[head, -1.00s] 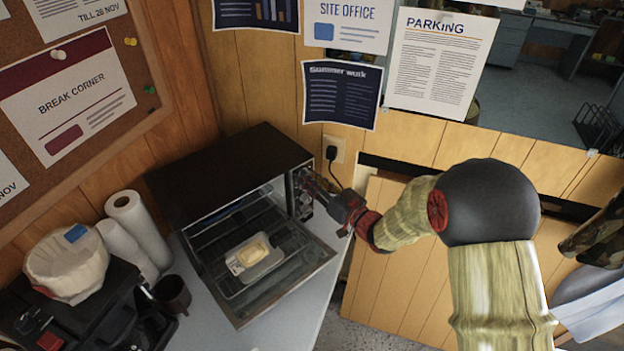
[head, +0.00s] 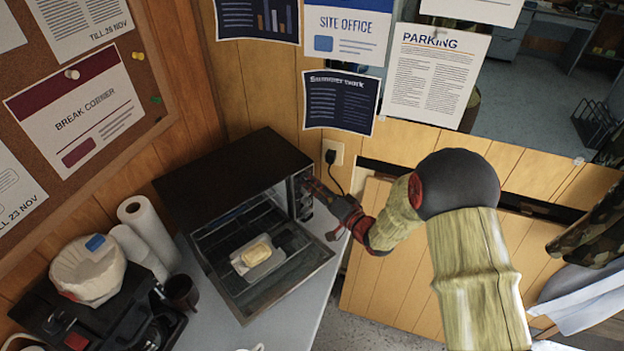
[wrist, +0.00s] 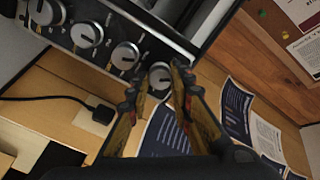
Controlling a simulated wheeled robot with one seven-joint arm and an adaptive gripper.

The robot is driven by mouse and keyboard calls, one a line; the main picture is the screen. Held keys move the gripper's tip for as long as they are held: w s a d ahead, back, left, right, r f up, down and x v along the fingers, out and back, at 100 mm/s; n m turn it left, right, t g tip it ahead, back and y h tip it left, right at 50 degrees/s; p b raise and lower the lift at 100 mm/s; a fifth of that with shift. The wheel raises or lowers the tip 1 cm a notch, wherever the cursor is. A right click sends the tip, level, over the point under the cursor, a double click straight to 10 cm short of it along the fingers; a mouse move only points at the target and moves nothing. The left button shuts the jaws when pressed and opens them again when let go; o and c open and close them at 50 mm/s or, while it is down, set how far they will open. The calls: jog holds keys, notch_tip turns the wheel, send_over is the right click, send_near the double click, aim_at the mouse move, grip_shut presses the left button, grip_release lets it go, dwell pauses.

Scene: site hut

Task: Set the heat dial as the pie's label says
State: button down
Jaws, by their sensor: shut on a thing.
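The oven (head: 225,165) stands on the counter with its door hanging open. The pie (head: 257,251), pale yellow, sits in a light-coloured tray or pack inside the opening; no label text is legible. The control panel on the oven's right front carries a column of silver dials. In the wrist view these run diagonally, with one dial (wrist: 86,35) and another dial (wrist: 125,55) clear of my fingers. My gripper (head: 312,183) is at the upper end of the panel. In the wrist view its fingers (wrist: 158,82) are shut on the end dial (wrist: 160,76), the top one. The dial markings are too small to read.
The open door (head: 290,285) juts out below my gripper. A plug and cord (head: 331,157) hang from the wall socket beside the oven. Paper rolls (head: 150,235), a dark mug (head: 182,291) and a coffee machine (head: 100,315) stand to the left. Posters hang above.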

jog(key=shift+m+p, duration=0.5)
jog(key=shift+m, duration=0.4)
jog(key=c, duration=1.7)
grip_release()
jog(key=shift+o, duration=0.6)
jog(key=v, duration=1.2)
jog(key=shift+f, duration=0.1)
